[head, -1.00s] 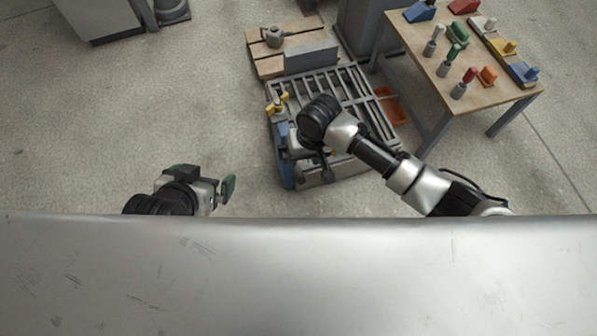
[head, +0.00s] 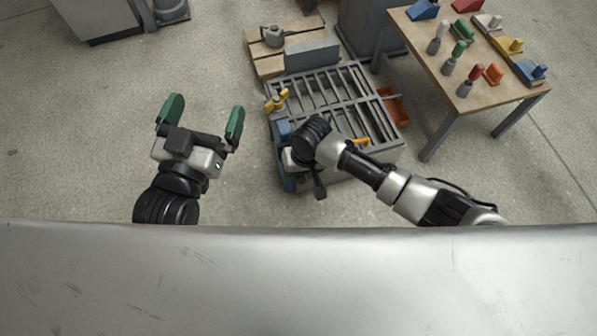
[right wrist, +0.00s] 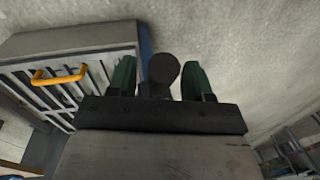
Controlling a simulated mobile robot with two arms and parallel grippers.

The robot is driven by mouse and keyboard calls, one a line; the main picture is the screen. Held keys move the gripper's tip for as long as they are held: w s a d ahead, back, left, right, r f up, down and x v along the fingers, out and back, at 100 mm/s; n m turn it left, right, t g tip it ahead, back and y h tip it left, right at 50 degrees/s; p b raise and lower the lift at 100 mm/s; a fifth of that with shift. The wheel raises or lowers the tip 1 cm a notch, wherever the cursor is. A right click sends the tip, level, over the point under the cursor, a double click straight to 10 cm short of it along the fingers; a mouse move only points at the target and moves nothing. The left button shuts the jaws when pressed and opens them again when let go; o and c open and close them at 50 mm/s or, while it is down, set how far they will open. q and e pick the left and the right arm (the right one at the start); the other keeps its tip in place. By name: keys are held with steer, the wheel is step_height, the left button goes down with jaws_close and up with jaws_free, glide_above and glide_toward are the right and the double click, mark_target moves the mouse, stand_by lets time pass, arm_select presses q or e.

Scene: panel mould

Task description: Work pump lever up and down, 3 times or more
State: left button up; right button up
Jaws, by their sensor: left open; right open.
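A dark round knob (right wrist: 164,70), which looks like the end of the pump lever, shows in the right wrist view between the two green fingers of my right gripper (right wrist: 160,78). The fingers are apart, one on each side of it; I cannot tell whether they touch it. In the head view my right arm covers this spot at the blue front-left corner post (head: 283,131) of the mould, and the lever is mostly hidden. My left gripper (head: 204,112) is open and empty, over bare floor left of the mould.
The slatted grey mould frame (head: 372,97) has a yellow handle (head: 277,101) at its left side and an orange handle (right wrist: 58,76) on its slats. An orange bin (head: 397,108) is at its right. A wooden table (head: 430,75) with coloured tools stands right.

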steer(key=shift+f, duration=0.1)
jaws_close()
stand_by(0.3)
